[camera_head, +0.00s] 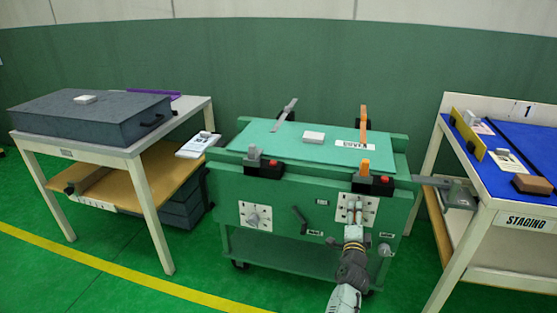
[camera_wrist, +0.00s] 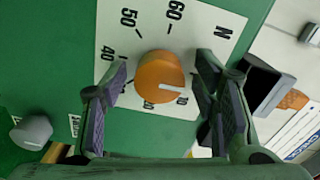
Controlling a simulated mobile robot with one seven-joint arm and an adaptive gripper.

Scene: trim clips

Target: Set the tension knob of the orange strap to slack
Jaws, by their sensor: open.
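The orange tension knob (camera_wrist: 158,80) sits on a white dial plate (camera_wrist: 205,35) on the green bench front. The plate is printed with numbers including 40, 50 and 60, and an N. The knob's white pointer line points toward the mark that looks like 10. My gripper (camera_wrist: 163,68) is open, with one finger on each side of the knob; I cannot tell whether either finger touches it. In the head view my gripper (camera_head: 354,232) is in front of the right dial plate (camera_head: 342,212) and hides part of it. Orange strap parts (camera_head: 364,122) stand on the bench top.
A second dial (camera_head: 255,216) is at left on the bench front, with a dark lever (camera_head: 305,219) between the dials. A grey knob (camera_head: 385,249) is at lower right; a grey knob also shows in the wrist view (camera_wrist: 32,132). Tables stand on both sides.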

